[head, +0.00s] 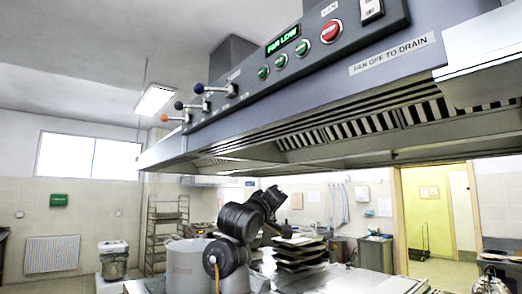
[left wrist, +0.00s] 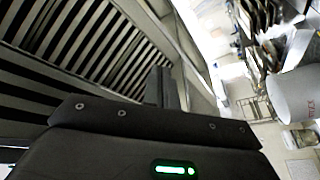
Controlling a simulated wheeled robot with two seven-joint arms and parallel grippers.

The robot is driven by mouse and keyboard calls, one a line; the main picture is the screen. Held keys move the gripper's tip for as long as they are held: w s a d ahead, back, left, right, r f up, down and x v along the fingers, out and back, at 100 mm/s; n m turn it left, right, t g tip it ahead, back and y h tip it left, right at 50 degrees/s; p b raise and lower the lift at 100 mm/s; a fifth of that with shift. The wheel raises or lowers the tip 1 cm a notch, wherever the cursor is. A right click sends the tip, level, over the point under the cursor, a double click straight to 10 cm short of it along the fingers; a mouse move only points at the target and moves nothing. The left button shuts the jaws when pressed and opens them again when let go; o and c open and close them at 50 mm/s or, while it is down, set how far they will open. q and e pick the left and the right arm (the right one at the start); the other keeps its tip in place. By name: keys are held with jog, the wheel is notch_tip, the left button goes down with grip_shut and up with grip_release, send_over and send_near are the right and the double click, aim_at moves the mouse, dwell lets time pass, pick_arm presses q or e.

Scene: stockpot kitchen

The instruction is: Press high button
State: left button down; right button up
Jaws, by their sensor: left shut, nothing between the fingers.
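The hood's grey control panel (head: 378,40) runs along the upper right of the head view. It carries three green buttons, the left one (head: 263,72), the middle one (head: 281,62) and the right one (head: 303,47); their labels are too small to read. A lit display (head: 283,40) above them reads "FAN LOW". My left arm is below the hood, well apart from the buttons. My left gripper (left wrist: 167,88) is shut and empty in the left wrist view, with the hood's slatted underside beyond it. My right gripper is not in view.
A red stop button (head: 331,32) and a white switch (head: 371,10) sit right of the green buttons. Several ball-tipped levers (head: 198,88) stick out at the panel's left. A large pot (head: 186,265) and stacked dark trays (head: 298,250) stand below the hood's front edge.

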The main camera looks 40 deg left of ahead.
pick_arm(q)
jog(key=s+a+r+n+t, duration=0.1)
jog(key=s+r, duration=0.3)
jog(key=r, duration=0.4)
jog(key=s+r+n+t, duration=0.1)
jog(key=s+r+t, duration=0.1)
jog(key=s+r, duration=0.5)
jog(key=t+h, duration=0.3)
send_near(263, 72)
jog(key=s+a+r, duration=0.4)
jog(key=s+r, duration=0.1)
jog(key=r, duration=0.1)
jog(key=shift+s+d+r, duration=0.1)
jog(key=shift+s+d, duration=0.05)
jog(key=shift+w+p, duration=0.2)
jog(key=shift+p, duration=0.1)
jog(key=w+d+p, duration=0.2)
jog(key=w+p, duration=0.5)
jog(key=w, duration=0.1)
jog(key=shift+w+d, duration=0.15)
jog(key=shift+d, duration=0.15)
